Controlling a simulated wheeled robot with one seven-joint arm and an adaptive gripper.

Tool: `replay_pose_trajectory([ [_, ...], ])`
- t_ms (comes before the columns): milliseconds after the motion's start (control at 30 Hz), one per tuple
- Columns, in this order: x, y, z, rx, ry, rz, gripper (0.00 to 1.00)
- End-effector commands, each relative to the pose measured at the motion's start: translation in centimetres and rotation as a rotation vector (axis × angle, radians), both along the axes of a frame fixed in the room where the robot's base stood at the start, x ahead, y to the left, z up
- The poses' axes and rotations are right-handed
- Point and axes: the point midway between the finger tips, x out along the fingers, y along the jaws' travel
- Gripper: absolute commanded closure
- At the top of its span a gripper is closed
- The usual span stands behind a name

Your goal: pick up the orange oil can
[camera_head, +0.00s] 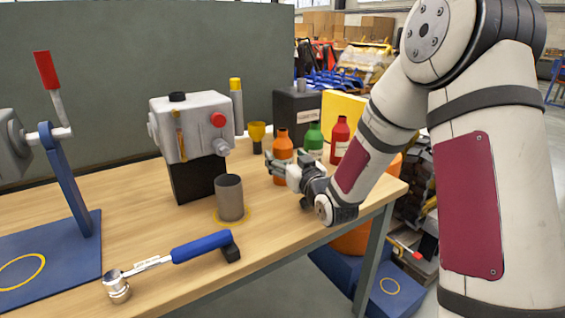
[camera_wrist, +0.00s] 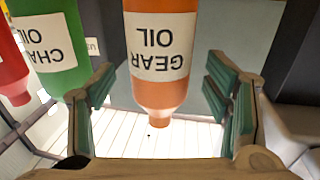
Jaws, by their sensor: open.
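The orange oil can (camera_head: 283,147) stands upright near the back right of the wooden table. In the wrist view the orange can (camera_wrist: 163,82) shows upside down, with a white "GEAR OIL" label. My gripper (camera_head: 283,169) is right in front of it. In the wrist view the green-padded fingers of my gripper (camera_wrist: 160,108) are open, with the can between or just beyond them. I see a gap on both sides of the can and no clear contact. The can's lower part is partly hidden by my gripper in the head view.
A green bottle (camera_head: 313,142) and a red bottle (camera_head: 340,139) stand right of the orange can. A yellow funnel-like item (camera_head: 257,136) stands left of it. A grey cup (camera_head: 229,197), a grey machine (camera_head: 191,127) and a blue-handled wrench (camera_head: 201,247) occupy the table's middle.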

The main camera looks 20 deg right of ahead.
Motion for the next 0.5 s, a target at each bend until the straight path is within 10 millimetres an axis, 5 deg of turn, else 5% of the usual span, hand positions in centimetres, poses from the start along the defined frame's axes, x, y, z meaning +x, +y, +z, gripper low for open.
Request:
replay_pose_trajectory([
  [200,2.5,0.4,-0.1,0.000,0.000,0.001,0.29],
  [467,2.7,0.5,0.0,0.000,0.000,0.000,0.29],
  [500,2.7,0.5,0.0,0.000,0.000,0.000,0.36],
])
